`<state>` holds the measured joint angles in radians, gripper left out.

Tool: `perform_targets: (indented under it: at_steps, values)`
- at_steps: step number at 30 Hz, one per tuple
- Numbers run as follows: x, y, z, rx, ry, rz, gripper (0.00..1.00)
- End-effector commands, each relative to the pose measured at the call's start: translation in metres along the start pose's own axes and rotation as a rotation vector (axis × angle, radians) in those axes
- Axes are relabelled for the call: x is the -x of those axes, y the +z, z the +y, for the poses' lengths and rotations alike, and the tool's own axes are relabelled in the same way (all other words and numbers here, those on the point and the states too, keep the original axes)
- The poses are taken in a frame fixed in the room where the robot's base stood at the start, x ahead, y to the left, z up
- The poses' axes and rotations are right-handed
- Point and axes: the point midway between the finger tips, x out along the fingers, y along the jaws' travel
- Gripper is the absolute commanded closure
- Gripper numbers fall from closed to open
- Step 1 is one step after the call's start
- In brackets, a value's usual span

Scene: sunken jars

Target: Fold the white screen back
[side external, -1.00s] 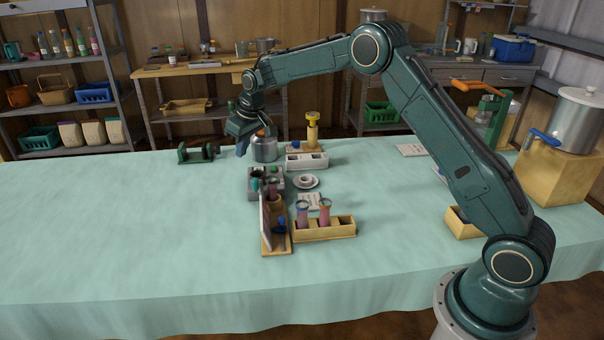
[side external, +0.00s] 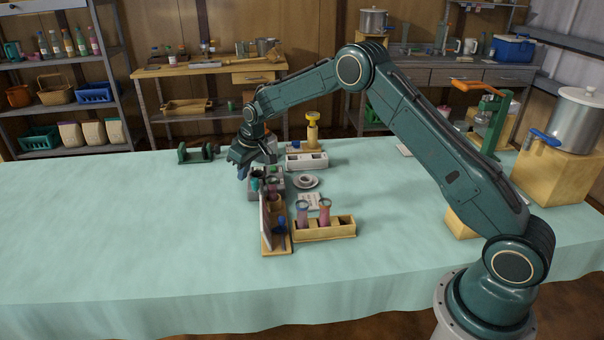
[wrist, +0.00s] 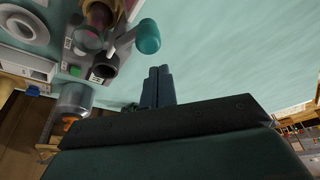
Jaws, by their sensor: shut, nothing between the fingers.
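The white screen (side external: 264,217) stands upright on a wooden base (side external: 275,249), seen nearly edge-on in the side view. I cannot make it out surely in the wrist view. My gripper (side external: 242,173) is above the cloth, beyond the screen and to its left, apart from it. The gripper's blue fingers (wrist: 158,85) are together and empty in the wrist view. A teal knob (wrist: 147,37) lies just ahead of the fingertips, beside a grey block (wrist: 75,60) with dark round openings.
A wooden tray (side external: 325,233) with two pink-filled jars stands right of the screen. A green stand (side external: 198,153) is at the back left. The cloth left of the screen is clear.

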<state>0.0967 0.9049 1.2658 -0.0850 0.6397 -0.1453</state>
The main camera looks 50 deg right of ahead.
Motion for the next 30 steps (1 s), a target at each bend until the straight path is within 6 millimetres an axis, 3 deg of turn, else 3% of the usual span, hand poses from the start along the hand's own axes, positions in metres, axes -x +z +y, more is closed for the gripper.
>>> perform_targets:
  at_steps: [12, 30]
  values:
    - [0.007, 0.017, 0.0, 0.0, 0.0, 0.001, 1.0]
    - [0.007, 0.019, 0.0, 0.018, -0.006, 0.001, 1.0]
